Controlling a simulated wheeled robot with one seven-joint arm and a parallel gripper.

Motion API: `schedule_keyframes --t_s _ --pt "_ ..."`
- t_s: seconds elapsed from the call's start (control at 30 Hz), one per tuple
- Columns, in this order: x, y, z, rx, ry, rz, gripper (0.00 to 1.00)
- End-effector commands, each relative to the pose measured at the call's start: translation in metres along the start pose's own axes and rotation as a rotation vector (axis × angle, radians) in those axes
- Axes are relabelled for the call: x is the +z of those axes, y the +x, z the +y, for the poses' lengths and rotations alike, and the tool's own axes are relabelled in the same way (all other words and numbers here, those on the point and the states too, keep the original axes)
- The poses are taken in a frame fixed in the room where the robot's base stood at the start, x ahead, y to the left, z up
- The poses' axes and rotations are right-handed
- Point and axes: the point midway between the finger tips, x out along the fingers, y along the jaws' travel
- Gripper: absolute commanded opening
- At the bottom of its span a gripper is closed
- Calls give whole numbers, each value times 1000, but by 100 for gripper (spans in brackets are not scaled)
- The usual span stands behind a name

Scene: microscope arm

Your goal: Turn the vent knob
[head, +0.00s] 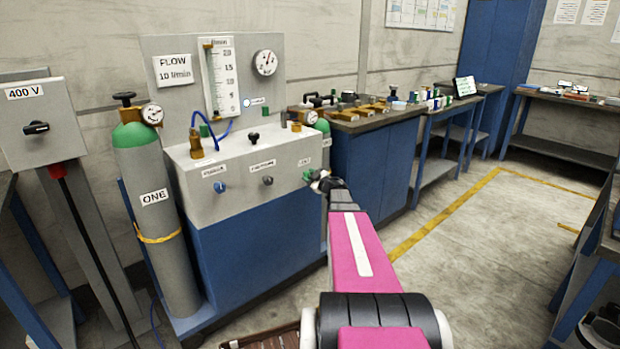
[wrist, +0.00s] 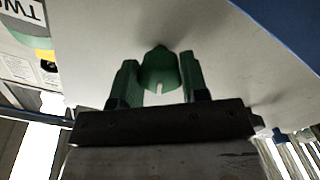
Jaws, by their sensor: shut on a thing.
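The vent knob (wrist: 158,72) is green with a white pointer mark and sits on the pale front panel in the wrist view. My gripper (wrist: 158,78) has one green finger on each side of it and is shut on it. In the head view, my gripper (head: 314,178) reaches the right end of the panel of the grey console (head: 230,205), below a small label whose text is hard to read. The knob is mostly hidden there by the gripper; a bit of green shows beside it.
A green-topped gas cylinder (head: 165,220) labelled ONE stands left of the console. A cluttered blue workbench (head: 375,165) is behind right. The floor to the right is open.

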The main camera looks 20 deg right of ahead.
Motion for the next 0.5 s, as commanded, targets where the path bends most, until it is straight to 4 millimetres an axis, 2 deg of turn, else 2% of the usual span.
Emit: schedule_keyframes --t_s 0.5 --pt "0 0 -1 -1 -491 2 17"
